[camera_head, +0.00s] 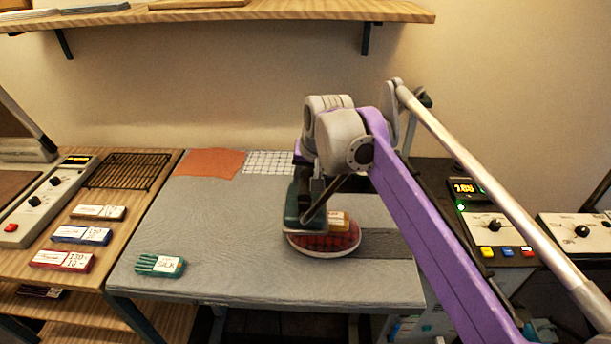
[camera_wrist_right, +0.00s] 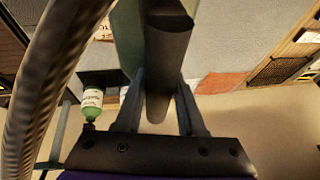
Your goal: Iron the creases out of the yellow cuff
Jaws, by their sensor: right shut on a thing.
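My right gripper (camera_wrist_right: 162,90) is shut on the dark bar handle (camera_wrist_right: 170,50) of the iron in the right wrist view. In the head view the dark green iron (camera_head: 292,208) stands over the left part of a red checked oval pad (camera_head: 325,243) on the grey table. The yellow cuff (camera_head: 339,219), with a pale label, lies on the pad at the iron's right side. The iron and my arm hide part of it; I cannot tell its creases or whether the iron touches it. My left gripper is not in view.
A green striped cuff (camera_head: 160,265) lies at the front left of the grey table (camera_head: 240,220). Orange (camera_head: 208,162) and white checked (camera_head: 269,162) cloths lie at the back. A black rack (camera_head: 125,170) and several labelled blocks are left. A lit display (camera_head: 465,188) is right.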

